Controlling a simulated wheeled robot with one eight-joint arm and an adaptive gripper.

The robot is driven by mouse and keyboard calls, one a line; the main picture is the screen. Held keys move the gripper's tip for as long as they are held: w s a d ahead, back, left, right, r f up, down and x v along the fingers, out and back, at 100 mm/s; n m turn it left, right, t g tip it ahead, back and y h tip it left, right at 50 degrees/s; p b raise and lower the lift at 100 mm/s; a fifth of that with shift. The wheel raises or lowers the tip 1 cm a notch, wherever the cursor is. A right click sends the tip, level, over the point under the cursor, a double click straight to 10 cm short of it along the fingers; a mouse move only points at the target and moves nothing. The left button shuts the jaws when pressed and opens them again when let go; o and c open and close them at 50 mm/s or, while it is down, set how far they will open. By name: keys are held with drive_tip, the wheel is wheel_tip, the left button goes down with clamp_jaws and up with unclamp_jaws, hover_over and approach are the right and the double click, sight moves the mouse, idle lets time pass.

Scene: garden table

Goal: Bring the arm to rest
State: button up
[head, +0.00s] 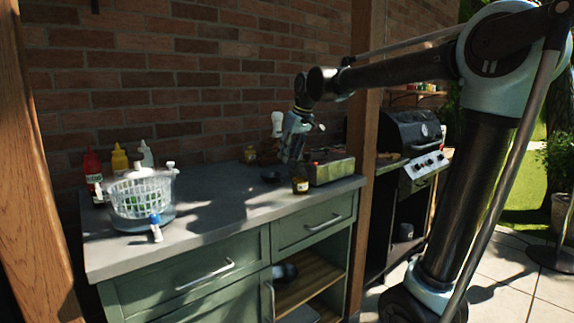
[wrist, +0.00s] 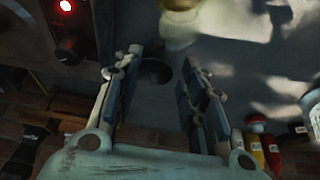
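My arm reaches in from the right over the grey counter (head: 215,207). My gripper (head: 290,160) hangs above the counter's right part, near a small amber jar (head: 300,186). In the wrist view my gripper (wrist: 162,60) has its two fingers spread apart, with nothing held between them. A small dark bowl (wrist: 155,72) shows beyond the gap, down on the counter. It also shows in the head view (head: 270,177), left of the jar. My fingers look clear of the bowl; the exact height cannot be told.
A white basket in a clear bowl (head: 140,190) stands at the left, with red (head: 92,168), yellow (head: 119,158) and white bottles behind. A brick wall stands behind, a wooden post (head: 366,120) and grill (head: 412,140) to the right.

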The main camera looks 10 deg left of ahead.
drive_tip(key=shift+s+d+r, duration=0.1)
drive_tip(key=shift+d+r, duration=0.05)
drive_tip(key=shift+r, duration=0.4)
drive_tip(key=w+d+r+t, duration=0.1)
drive_tip(key=w+d+r, duration=0.1)
drive_tip(key=w+d, duration=0.15)
drive_tip(key=s+d+f+m+h, duration=0.1)
drive_tip(key=s+d+f+m, duration=0.1)
drive_tip(key=s+d+f, duration=0.45)
drive_tip(key=s+d+f+m+h, duration=0.1)
drive_tip(key=s+d+f+m, duration=0.15)
drive_tip(key=d, duration=0.75)
drive_tip(key=s+d+f+m, duration=0.2)
drive_tip(key=s+d+f, duration=0.5)
drive_tip(key=s+f, duration=0.3)
drive_tip(key=s+d+f+m+g+h, duration=0.1)
drive_tip(key=s+d+f+m, duration=0.2)
drive_tip(key=s+d+f, duration=0.4)
drive_tip(key=s+f, duration=0.4)
drive_tip(key=f, duration=0.1)
drive_tip(key=shift+d+g, duration=0.2)
drive_tip(key=shift+g, duration=0.1)
